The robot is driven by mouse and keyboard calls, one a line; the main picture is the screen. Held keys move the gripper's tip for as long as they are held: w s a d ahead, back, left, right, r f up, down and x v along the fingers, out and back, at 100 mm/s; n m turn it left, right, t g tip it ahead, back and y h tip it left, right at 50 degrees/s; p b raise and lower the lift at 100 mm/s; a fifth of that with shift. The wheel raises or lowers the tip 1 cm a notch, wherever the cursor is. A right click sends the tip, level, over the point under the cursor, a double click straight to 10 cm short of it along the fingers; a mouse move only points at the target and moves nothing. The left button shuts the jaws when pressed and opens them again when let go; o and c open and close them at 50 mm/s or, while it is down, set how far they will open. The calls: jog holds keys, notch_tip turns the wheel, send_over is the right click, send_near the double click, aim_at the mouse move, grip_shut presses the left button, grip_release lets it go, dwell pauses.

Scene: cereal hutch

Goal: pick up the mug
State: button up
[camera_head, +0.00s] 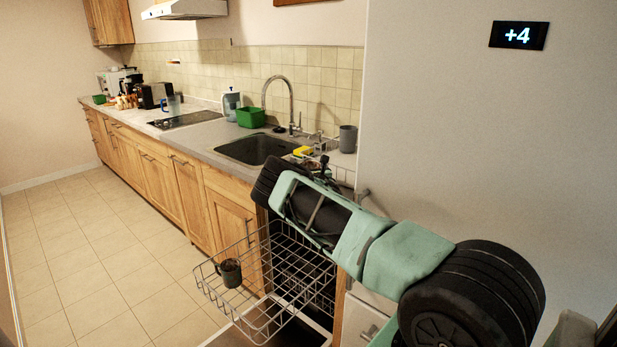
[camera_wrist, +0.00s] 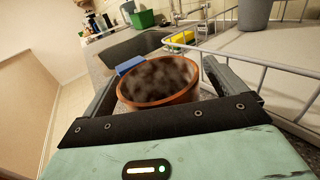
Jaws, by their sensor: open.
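A round reddish-brown vessel (camera_wrist: 160,93) with a mottled dark interior sits between the fingers of my gripper (camera_wrist: 163,72) in the wrist view. The jaws are open around it; no handle shows, so I cannot tell if it is a mug. In the head view my gripper is mostly hidden by my arm, near the sink. A dark mug-like cup (camera_head: 230,273) stands in the pulled-out dishwasher rack. A grey cup (camera_head: 348,138) stands on the counter right of the tap; its lower part also shows in the wrist view (camera_wrist: 255,13).
A wire drainer (camera_wrist: 260,70) runs close to my right finger. The sink (camera_head: 257,149), a green tub (camera_head: 250,117) and a yellow sponge (camera_head: 303,151) lie nearby. The wire dishwasher rack (camera_head: 265,322) juts out below. The floor at left is clear.

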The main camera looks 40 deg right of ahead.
jog(key=c, duration=1.4)
